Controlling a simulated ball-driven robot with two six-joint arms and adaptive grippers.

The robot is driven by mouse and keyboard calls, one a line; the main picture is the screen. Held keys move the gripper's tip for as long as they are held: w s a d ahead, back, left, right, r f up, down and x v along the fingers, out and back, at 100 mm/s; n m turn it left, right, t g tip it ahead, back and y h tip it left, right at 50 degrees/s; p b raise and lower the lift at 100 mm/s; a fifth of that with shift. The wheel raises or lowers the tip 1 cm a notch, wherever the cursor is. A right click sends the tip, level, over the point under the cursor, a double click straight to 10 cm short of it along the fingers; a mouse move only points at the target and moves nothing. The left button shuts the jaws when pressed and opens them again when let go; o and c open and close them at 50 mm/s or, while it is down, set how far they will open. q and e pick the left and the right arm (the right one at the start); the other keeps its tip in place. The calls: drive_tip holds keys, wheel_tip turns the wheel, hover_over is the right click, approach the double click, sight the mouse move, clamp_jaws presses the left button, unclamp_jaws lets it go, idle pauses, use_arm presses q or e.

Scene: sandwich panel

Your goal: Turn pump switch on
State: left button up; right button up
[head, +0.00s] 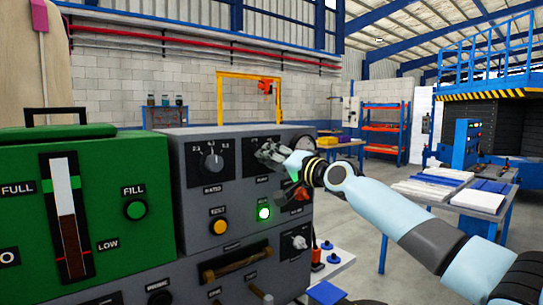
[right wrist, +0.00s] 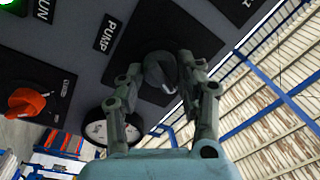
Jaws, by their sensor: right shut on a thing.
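The pump switch (right wrist: 158,68) is a dark rotary knob on a black plate in the right wrist view, beside a "PUMP" label (right wrist: 108,35). My right gripper (right wrist: 162,76) has one finger on each side of the knob and is shut on it. In the head view the right gripper (head: 272,154) is at the upper right of the grey panel's face (head: 235,190), in front of the switch's black plate (head: 250,157). The knob is hidden there by the fingers. My left gripper is not in view.
A green tank (head: 105,160) with a level gauge stands at left. The panel also has a rotary selector (head: 212,160), a yellow button (head: 218,227) and a lit green light (head: 264,213). An orange knob (right wrist: 28,102) is near the pump switch. A table (head: 455,190) stands at right.

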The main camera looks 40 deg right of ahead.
drive_tip(key=shift+f+m, duration=0.1)
drive_tip(key=shift+m, duration=0.3)
drive_tip(key=o, duration=1.1)
drive_tip(key=shift+o, duration=0.2)
drive_tip(key=shift+s, duration=0.15)
drive_tip(key=s, duration=0.7)
drive_tip(key=shift+d+f, duration=0.2)
drive_tip(key=shift+d, duration=0.25)
drive_tip(key=shift+s, duration=0.1)
